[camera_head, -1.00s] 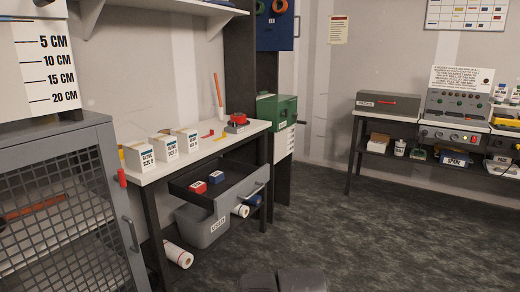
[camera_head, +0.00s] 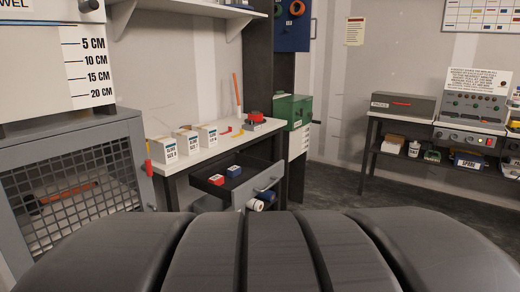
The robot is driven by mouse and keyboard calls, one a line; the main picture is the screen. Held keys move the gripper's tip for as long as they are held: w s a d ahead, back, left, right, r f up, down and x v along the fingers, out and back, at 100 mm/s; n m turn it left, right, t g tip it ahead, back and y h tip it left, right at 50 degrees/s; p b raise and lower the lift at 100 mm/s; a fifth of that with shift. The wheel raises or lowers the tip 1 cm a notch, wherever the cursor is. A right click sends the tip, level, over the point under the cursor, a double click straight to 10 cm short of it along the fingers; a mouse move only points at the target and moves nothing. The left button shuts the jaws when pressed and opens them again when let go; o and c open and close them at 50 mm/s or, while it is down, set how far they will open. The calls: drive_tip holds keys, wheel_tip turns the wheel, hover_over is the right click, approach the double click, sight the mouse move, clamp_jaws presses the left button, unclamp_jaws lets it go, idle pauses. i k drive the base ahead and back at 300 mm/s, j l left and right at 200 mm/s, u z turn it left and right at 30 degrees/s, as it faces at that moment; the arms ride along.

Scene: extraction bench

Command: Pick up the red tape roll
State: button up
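A small red object (camera_head: 254,115), which looks like the red tape roll, sits on a small dark grey base (camera_head: 254,122) at the right end of the white bench top (camera_head: 217,149). It is too small to make out clearly. On the blue board (camera_head: 292,32) behind hang an orange ring (camera_head: 297,8) and a partly cut-off green ring (camera_head: 278,9), which look like tape rolls. A large dark rounded part of my own arm fills the bottom of the view. My gripper's fingers do not show.
An open drawer (camera_head: 226,195) under the bench holds a red and a blue block. Glove boxes (camera_head: 184,143), small red and yellow items, and an upright orange stick (camera_head: 237,90) stand on top. A green box (camera_head: 291,110) is just right. A mesh cabinet (camera_head: 75,185) stands left.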

sight(257, 118)
drive_tip(key=i+l+z, duration=0.1)
drive_tip(key=i, duration=0.35)
drive_tip(key=i+l+z, duration=0.1)
drive_tip(key=i, duration=0.3)
drive_tip(key=k+l, duration=0.1)
drive_tip(key=l, duration=0.4)
drive_tip(key=k+z, duration=0.05)
